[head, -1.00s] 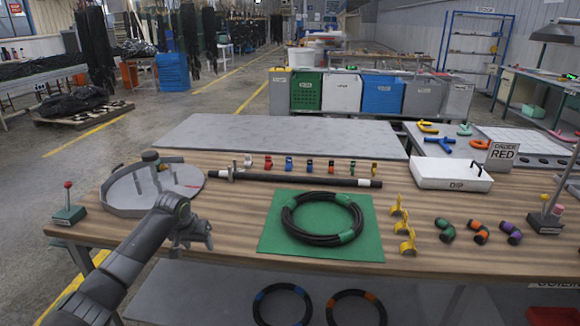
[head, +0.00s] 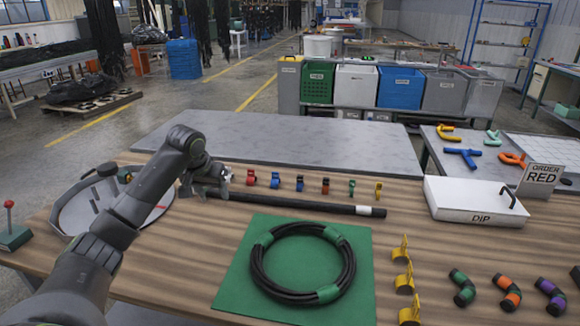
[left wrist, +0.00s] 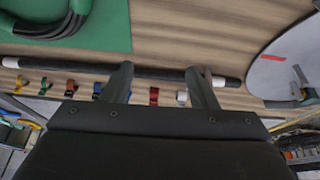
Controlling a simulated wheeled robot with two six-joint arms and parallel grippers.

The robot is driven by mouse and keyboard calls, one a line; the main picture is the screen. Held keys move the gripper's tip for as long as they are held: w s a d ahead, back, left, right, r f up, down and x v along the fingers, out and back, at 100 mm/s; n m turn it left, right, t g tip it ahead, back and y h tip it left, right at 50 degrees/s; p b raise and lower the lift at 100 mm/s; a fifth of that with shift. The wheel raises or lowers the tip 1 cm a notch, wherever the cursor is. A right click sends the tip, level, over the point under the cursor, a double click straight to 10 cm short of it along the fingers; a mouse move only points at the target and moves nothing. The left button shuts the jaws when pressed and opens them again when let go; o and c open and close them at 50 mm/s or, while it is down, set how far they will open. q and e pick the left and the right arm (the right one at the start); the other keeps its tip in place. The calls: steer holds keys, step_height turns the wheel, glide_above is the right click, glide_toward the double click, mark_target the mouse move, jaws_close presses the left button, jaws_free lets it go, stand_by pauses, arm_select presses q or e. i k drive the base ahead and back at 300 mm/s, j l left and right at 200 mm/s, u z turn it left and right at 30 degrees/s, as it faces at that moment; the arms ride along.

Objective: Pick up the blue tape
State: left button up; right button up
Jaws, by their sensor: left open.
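Two small blue pieces, a left one (head: 275,180) and a right one (head: 299,183), stand in the row of coloured pieces behind the black hose; I cannot tell which is the blue tape. One blue piece (left wrist: 97,90) also shows in the left wrist view, left of the fingers; the other seems hidden behind a finger. My left gripper (head: 205,182) is open and empty at the row's left end, left of both blue pieces. In the left wrist view its fingers (left wrist: 162,78) straddle a red piece (left wrist: 154,96) in the picture. My right gripper is not in view.
The black hose (head: 300,204) lies along the near side of the row. A coiled hose (head: 262,268) rests on the green mat (head: 232,285). A round grey tray (head: 75,208) is at left, a white DIP box (head: 470,203) at right. Yellow hooks (head: 403,280) stand right of the mat.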

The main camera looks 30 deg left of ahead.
mark_target(274, 180)
steer(key=i, duration=0.9)
